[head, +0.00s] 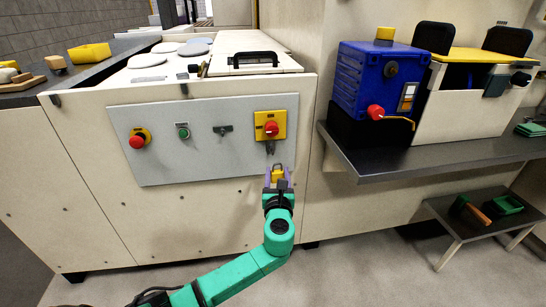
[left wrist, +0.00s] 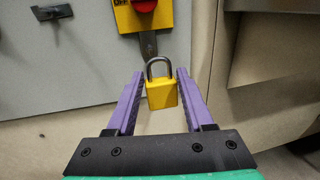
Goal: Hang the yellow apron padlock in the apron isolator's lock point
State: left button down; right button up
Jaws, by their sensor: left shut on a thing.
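The yellow padlock (left wrist: 163,95) with its grey shackle upward is between the purple fingers of my left gripper (left wrist: 160,97), which is shut on it. In the head view the padlock (head: 278,172) shows at the tip of my left gripper (head: 278,178), just below the isolator. The isolator (head: 270,126) is a yellow plate with a red knob on the grey panel. A grey tab (left wrist: 148,43) hangs below its plate. In the left wrist view the shackle top appears just below this tab; I cannot tell whether they touch. My right gripper is not in view.
The grey panel (head: 160,172) also carries a red stop button (head: 137,140), a green button (head: 183,132) and a small dark latch (head: 222,129). A dark shelf (head: 440,150) with a blue box (head: 362,75) juts out at right. A low table (head: 480,212) stands below it.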

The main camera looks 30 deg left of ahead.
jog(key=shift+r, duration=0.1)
pick_arm(q)
jog(key=x, duration=0.2)
jog(key=a+b+x, duration=0.1)
jog(key=x, duration=0.2)
jog(key=shift+a, duration=0.1)
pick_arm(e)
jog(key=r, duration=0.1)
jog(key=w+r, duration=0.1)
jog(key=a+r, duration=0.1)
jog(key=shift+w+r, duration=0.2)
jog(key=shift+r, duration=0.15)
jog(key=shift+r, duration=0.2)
